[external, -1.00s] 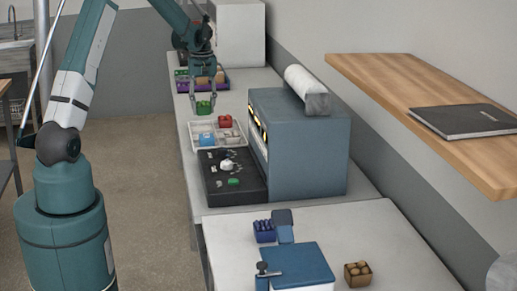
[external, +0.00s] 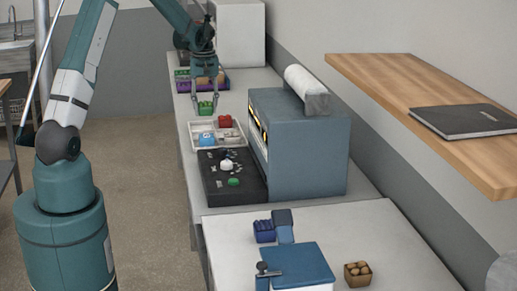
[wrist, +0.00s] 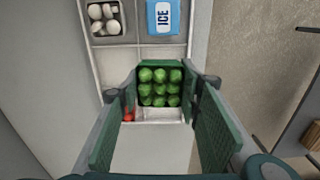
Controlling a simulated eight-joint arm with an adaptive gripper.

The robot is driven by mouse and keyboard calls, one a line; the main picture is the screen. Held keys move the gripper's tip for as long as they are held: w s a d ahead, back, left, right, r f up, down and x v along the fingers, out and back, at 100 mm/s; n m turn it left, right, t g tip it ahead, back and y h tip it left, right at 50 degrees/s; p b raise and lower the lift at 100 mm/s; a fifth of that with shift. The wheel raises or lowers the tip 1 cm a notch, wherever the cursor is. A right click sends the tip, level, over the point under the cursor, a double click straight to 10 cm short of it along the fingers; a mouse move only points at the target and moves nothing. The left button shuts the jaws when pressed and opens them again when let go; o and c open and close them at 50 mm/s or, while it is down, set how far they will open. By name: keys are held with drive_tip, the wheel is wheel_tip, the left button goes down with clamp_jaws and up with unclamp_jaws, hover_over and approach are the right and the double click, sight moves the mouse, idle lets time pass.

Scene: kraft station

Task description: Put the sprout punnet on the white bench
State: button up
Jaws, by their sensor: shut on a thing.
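The green sprout punnet (external: 206,108) is between the fingers of my gripper (external: 206,105), which is shut on it. In the wrist view the punnet (wrist: 160,85), full of round green sprouts, sits between my two fingertips (wrist: 165,88). It is at the far edge of a white divided tray (external: 239,143) in the external view; I cannot tell its exact height above the surface. A white bench (external: 390,235) is in the near right foreground. A second, longer pale bench (external: 184,139) carries the tray.
The tray holds a blue ice pack (wrist: 165,17), a mushroom punnet (wrist: 104,18) and a red item (external: 225,121). A black board (external: 245,190) and blue-grey cabinet (external: 315,155) stand nearer. The near bench holds a blue box (external: 300,263), blue punnet (external: 264,231) and brown punnet (external: 357,274).

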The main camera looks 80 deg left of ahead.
drive_tip(key=w+d+r+m+p, duration=0.1)
drive_tip(key=d+r+m+p, duration=0.2)
drive_tip(key=d, duration=1.1)
drive_tip(key=w+d+r+m+p, duration=0.1)
drive_tip(key=d+r+m+p, duration=0.2)
drive_tip(key=d, duration=1)
drive_tip(key=s+d+r+m+p, duration=0.1)
drive_tip(key=s+d+m+p, duration=0.2)
drive_tip(key=d, duration=0.7)
drive_tip(key=s+d+r+m+p, duration=0.15)
drive_tip(key=s+d, duration=0.25)
drive_tip(key=d, duration=0.6)
drive_tip(key=s+d+r+m+p, duration=0.1)
drive_tip(key=s+d+m+p, duration=0.25)
drive_tip(key=d, duration=0.65)
drive_tip(key=w+d+f+m+b, duration=0.1)
drive_tip(key=w+d+f+b, duration=0.3)
drive_tip(key=w, duration=0.6)
drive_tip(key=w+d+f+m+b, duration=0.1)
drive_tip(key=w+d+f+b, duration=0.4)
drive_tip(key=w+d, duration=0.4)
drive_tip(key=w+d+f+m+b, duration=0.1)
drive_tip(key=w+d+f+b, duration=0.4)
drive_tip(key=w, duration=0.8)
drive_tip(key=shift+d+f+m, duration=0.3)
drive_tip(key=shift+d+f, duration=0.1)
drive_tip(key=shift+d, duration=0.4)
drive_tip(key=p, duration=0.1)
hover_over(332, 252)
